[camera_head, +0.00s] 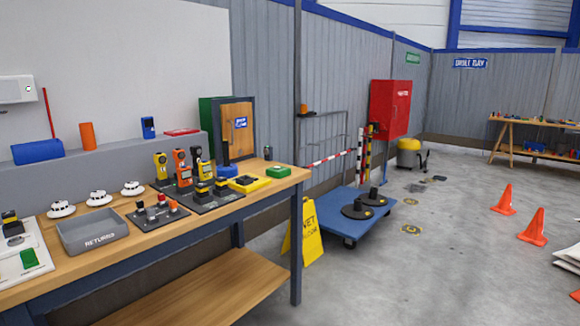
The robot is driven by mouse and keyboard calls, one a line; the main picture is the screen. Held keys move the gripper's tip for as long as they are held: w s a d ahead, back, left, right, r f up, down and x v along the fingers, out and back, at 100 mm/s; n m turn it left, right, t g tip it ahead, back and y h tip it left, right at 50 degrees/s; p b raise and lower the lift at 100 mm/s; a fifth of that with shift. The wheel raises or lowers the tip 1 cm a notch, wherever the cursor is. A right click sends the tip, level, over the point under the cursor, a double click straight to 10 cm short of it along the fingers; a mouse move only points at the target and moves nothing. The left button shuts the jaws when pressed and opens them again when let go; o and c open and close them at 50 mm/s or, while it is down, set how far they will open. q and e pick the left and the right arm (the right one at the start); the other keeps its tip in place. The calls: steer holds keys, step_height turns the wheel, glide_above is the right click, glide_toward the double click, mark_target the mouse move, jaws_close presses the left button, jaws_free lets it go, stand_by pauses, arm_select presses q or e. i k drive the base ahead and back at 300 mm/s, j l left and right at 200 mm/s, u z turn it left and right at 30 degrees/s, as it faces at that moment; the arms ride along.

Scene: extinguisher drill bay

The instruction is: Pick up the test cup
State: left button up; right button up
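I cannot make out with certainty which thing is the test cup. A small dark cylinder (268,153) stands near the far right end of the wooden workbench (240,199). Three white dome-shaped devices (97,198) sit in a row on the bench at the left. Neither of my grippers shows in the head view.
A grey RETURNS tray (100,231) and several yellow and orange handheld devices (206,172) crowd the bench. A yellow wet-floor sign (308,235) and a blue platform (345,222) stand by its right end. Orange cones (534,227) stand on otherwise fairly open floor at right.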

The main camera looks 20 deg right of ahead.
mark_target(227, 169)
steer(key=z, duration=0.15)
steer(key=u, duration=1.9)
steer(key=z, duration=1.9)
steer(key=i+l, duration=0.7)
steer(key=i, duration=0.2)
steer(key=i+l+u, duration=0.1)
steer(key=i+l, duration=0.6)
steer(key=i, duration=0.15)
